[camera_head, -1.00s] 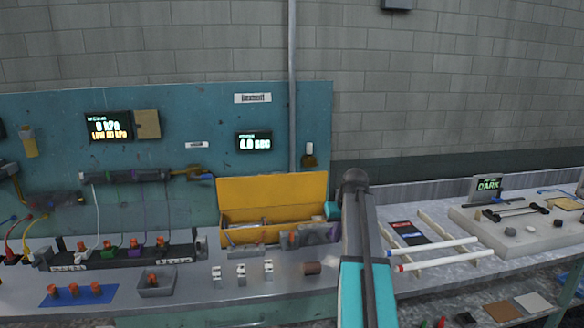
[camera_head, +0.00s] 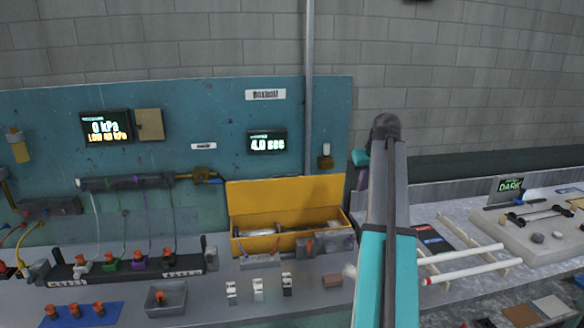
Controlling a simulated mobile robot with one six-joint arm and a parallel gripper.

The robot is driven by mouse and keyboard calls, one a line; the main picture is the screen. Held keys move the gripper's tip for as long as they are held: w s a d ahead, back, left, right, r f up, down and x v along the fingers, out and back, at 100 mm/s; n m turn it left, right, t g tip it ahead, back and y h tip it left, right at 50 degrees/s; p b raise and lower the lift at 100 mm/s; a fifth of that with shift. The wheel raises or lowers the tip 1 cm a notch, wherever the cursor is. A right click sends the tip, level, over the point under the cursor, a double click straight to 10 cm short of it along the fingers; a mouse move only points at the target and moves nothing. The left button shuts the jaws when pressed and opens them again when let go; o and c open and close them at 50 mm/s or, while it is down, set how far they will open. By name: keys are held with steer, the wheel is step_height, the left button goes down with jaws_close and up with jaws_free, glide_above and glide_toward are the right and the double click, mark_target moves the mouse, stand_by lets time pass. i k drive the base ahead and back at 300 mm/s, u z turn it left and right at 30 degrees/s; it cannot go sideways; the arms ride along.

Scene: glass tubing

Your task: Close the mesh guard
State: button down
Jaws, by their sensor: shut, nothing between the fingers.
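The yellow box (camera_head: 240,241) stands at the back of the bench, against the teal panel. Its yellow panel (camera_head: 285,200), which looks like the guard, stands raised at the back; I cannot make out any mesh. My gripper (camera_head: 362,181) is small and partly hidden by my arm. It is shut and empty, near the box's upper right corner. I cannot tell whether it touches the panel.
White rods (camera_head: 465,264) lie to the right of my arm. A rack of coloured fittings (camera_head: 125,267) stands left. A vertical pipe (camera_head: 309,90) runs behind.

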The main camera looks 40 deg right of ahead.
mark_target(290, 192)
steer(key=z, duration=0.05)
steer(key=i, duration=1)
